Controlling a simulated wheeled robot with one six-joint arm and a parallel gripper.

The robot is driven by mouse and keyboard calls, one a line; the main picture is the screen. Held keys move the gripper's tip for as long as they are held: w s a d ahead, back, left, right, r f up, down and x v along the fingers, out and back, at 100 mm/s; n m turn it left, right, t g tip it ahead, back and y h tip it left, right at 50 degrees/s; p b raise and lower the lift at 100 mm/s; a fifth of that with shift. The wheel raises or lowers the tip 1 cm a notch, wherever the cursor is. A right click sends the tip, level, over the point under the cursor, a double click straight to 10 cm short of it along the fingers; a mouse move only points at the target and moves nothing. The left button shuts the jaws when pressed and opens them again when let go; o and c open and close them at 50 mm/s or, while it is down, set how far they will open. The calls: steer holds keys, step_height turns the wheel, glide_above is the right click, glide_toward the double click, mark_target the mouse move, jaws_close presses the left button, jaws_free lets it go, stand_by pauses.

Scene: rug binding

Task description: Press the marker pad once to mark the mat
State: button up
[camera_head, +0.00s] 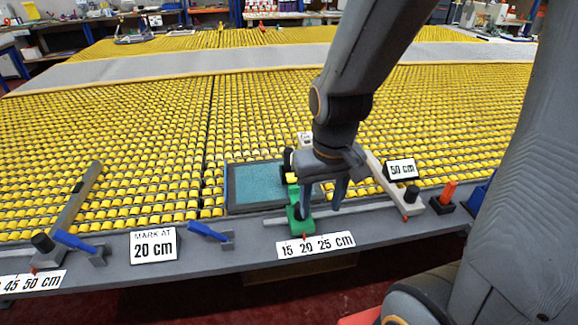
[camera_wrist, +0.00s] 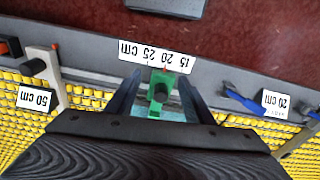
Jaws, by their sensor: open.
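A green slider (camera_head: 299,212) sits on a rail at the table's front edge, above a label (camera_head: 315,245) reading 15 20 25 cm. Its red pointer is near the 20 mark. My gripper (camera_head: 320,208) is open, pointing down at the slider. In the wrist view the green slider (camera_wrist: 160,92) lies between my two spread fingers; I cannot tell whether they touch it. A teal mat (camera_head: 253,184) in a dark frame lies behind the slider, partly hidden by my gripper. A sign (camera_head: 153,246) reads MARK AT 20 cm. Which part is the marker pad is unclear.
The table is covered in yellow rollers (camera_head: 110,130). Blue levers (camera_head: 208,231) stand along the front edge. A bar with a black knob (camera_head: 411,194) and a 50 cm label (camera_head: 401,170) are at right, near an orange-topped piece (camera_head: 448,192) in a black block.

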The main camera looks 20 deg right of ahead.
steer(key=shift+c, duration=0.4)
jaws_close()
stand_by(1.4)
